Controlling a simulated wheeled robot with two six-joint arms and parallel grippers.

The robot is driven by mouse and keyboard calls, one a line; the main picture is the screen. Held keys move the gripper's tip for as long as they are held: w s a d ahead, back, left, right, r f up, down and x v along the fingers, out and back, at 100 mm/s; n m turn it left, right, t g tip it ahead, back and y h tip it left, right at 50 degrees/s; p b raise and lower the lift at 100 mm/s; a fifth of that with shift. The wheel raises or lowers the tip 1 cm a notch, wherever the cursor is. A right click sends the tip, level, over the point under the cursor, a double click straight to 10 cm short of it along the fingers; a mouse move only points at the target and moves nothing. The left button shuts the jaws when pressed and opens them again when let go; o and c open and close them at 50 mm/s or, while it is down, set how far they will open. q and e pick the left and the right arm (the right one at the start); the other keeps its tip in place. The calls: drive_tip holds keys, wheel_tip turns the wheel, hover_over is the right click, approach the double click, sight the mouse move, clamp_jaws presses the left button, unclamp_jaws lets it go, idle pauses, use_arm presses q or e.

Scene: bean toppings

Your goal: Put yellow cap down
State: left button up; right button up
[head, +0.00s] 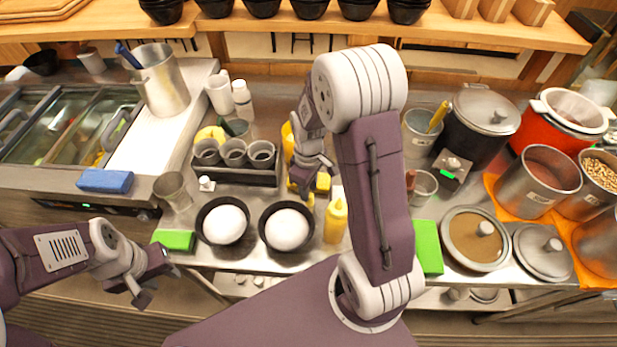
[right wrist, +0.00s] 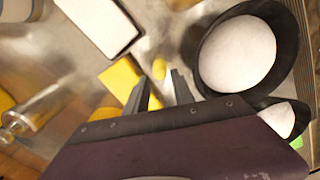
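My right gripper (head: 312,182) reaches down over the counter, behind the right black bowl. In the right wrist view its two fingers (right wrist: 160,84) stand apart. A yellow block (right wrist: 121,77) lies beside the left finger; in the head view yellow pieces (head: 323,183) show around the gripper. Contact with the counter is hard to tell. My left gripper (head: 146,283) hangs empty and open at the front left, away from these things.
Black bowls with white contents (head: 223,221) (head: 288,229) stand at the front. A yellow bottle (head: 335,222) stands right of them, and a dark tray of cups (head: 235,172) stands behind. Green blocks (head: 174,240) (head: 428,246) lie near the front edge. Pots crowd the right.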

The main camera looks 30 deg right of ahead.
wheel_tip(320, 180, up, 9)
drive_tip(key=shift+p, duration=0.4)
